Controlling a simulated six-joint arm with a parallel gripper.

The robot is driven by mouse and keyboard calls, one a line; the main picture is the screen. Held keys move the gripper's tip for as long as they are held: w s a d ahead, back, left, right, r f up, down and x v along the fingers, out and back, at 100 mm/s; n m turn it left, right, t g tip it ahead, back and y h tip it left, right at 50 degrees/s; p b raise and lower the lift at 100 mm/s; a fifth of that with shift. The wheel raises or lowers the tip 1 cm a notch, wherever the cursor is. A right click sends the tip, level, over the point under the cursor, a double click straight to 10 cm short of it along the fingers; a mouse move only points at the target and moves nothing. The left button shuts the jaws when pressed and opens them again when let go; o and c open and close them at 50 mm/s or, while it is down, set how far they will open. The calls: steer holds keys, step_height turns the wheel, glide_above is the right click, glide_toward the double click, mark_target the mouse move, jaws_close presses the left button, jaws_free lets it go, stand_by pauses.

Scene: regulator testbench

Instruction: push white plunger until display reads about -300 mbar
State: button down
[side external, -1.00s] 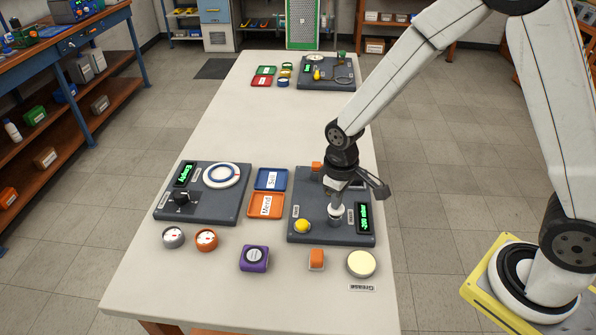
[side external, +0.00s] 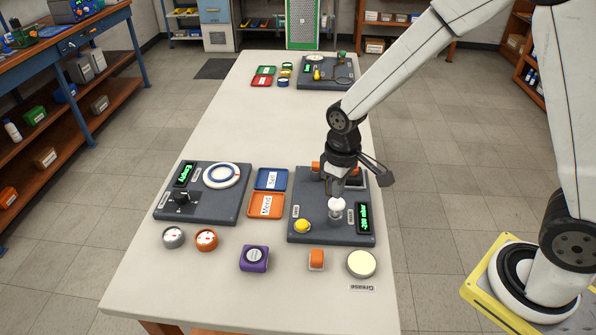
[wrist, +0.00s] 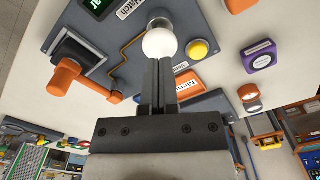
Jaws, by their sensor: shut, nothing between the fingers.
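The white plunger (side external: 336,207) has a round white knob on the dark right-hand panel (side external: 310,232). In the wrist view its white ball (wrist: 159,43) is just beyond my fingertips. The panel's green display (side external: 364,218) shows a negative mbar value in the two-hundreds; its last digits are too small to read surely. My gripper (side external: 338,190) is shut and empty, right behind the knob in the side view. In the wrist view its fingers (wrist: 158,62) are together; contact with the ball cannot be told.
A yellow button (side external: 302,226) sits on the same panel, left of the plunger. In the wrist view an orange handle (wrist: 66,78) is on the left. Blue (side external: 271,179) and orange (side external: 280,205) trays lie beside the panel. The table's middle is clear.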

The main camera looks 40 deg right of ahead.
mark_target(337, 202)
steer(key=shift+f, duration=0.1)
stand_by(0.3)
steer(key=shift+f, duration=1.9)
stand_by(1.0)
steer(key=shift+r, duration=2)
steer(key=shift+f, duration=0.2)
steer(key=shift+f, duration=1.4)
stand_by(0.5)
steer(key=shift+r, duration=1.6)
